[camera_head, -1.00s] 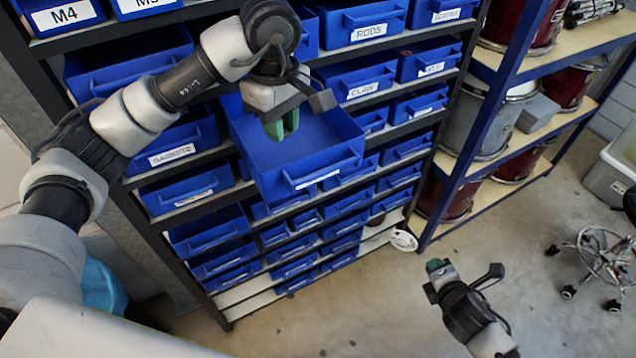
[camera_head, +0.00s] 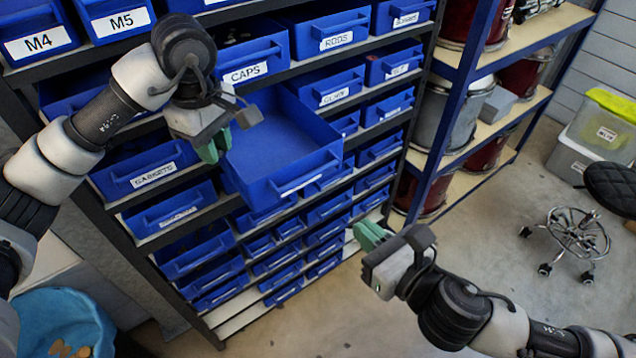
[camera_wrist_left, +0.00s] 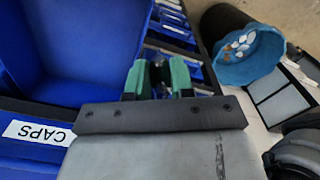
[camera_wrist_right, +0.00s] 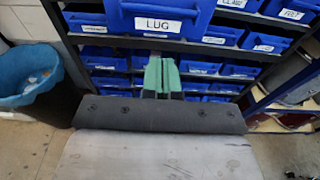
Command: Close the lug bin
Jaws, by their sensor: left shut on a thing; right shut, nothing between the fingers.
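The blue lug bin (camera_head: 300,165) is pulled out from the rack, with its open top and empty floor showing. Its LUG label (camera_wrist_right: 158,25) reads clearly in the right wrist view. My left gripper (camera_head: 214,148) is at the bin's left side wall, near its rear; its green fingers (camera_wrist_left: 158,78) are shut on what looks like that wall, though the contact is partly hidden. My right gripper (camera_head: 368,236) is shut and empty, apart from the bin, lower and to the right of its front. Its fingers also show below the label in the right wrist view (camera_wrist_right: 161,75).
The caps bin (camera_head: 248,65) and rods bin (camera_head: 335,38) sit above the lug bin. The gaskets bin (camera_head: 150,172) is to the left. A drum shelf (camera_head: 455,160) stands at right, and a blue-lined bucket (camera_head: 62,310) at lower left.

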